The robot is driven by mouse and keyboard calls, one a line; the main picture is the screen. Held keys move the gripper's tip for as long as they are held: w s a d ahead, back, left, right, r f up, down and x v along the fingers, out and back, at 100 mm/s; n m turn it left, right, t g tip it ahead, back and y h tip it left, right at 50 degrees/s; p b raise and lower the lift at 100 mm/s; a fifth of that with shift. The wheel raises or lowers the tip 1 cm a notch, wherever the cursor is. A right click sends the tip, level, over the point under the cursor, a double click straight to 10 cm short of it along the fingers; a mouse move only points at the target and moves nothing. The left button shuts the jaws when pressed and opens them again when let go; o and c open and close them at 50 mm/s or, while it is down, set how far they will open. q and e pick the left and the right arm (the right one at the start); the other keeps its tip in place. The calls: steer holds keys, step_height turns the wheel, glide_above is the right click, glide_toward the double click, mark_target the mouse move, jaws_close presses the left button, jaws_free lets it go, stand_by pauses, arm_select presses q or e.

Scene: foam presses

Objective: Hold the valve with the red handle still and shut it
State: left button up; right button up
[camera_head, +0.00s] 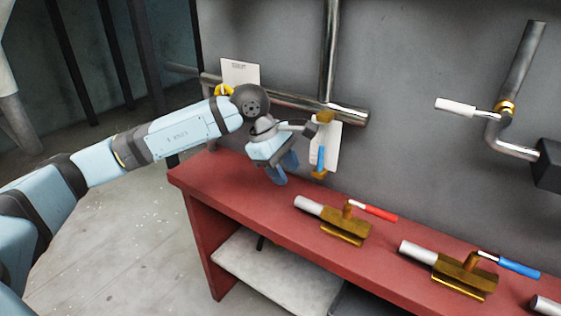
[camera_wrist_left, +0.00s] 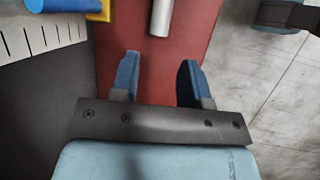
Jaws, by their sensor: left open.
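The valve with the red handle (camera_head: 343,222) is a brass body with a silver pipe stub, lying on the red bench. Its red handle (camera_head: 381,212) points right, roughly along the body. My left gripper (camera_head: 283,172) is open and empty above the bench, to the left of this valve and apart from it. In the left wrist view the open fingers (camera_wrist_left: 160,75) point toward the red bench top. A silver pipe end (camera_wrist_left: 161,18) shows ahead of them; which valve it belongs to I cannot tell. My right gripper is not in view.
A similar brass valve with a blue handle (camera_head: 518,267) lies farther right on the bench (camera_head: 195,184). A blue-handled wall valve (camera_head: 320,158) with a white card is close to my left gripper. Pipes (camera_head: 330,60) run along the grey wall. The bench's left end is clear.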

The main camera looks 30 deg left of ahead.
mark_target(301, 199)
arm_select(q)
steer(key=b+x, duration=0.2)
steer(key=x, duration=0.7)
steer(key=shift+d+f, duration=0.15)
steer(key=shift+f, duration=0.05)
steer(key=shift+w+d+f, duration=0.1)
steer(key=shift+d+f, duration=0.15)
steer(key=shift+f, duration=0.25)
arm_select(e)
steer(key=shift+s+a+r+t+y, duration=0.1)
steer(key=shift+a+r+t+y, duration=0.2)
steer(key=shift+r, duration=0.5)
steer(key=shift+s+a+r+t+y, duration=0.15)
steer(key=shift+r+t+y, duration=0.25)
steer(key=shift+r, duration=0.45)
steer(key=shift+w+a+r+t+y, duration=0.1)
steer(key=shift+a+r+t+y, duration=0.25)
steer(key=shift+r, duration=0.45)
arm_select(q)
steer(key=shift+c, duration=0.4)
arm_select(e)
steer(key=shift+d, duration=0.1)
arm_select(q)
jaws_close()
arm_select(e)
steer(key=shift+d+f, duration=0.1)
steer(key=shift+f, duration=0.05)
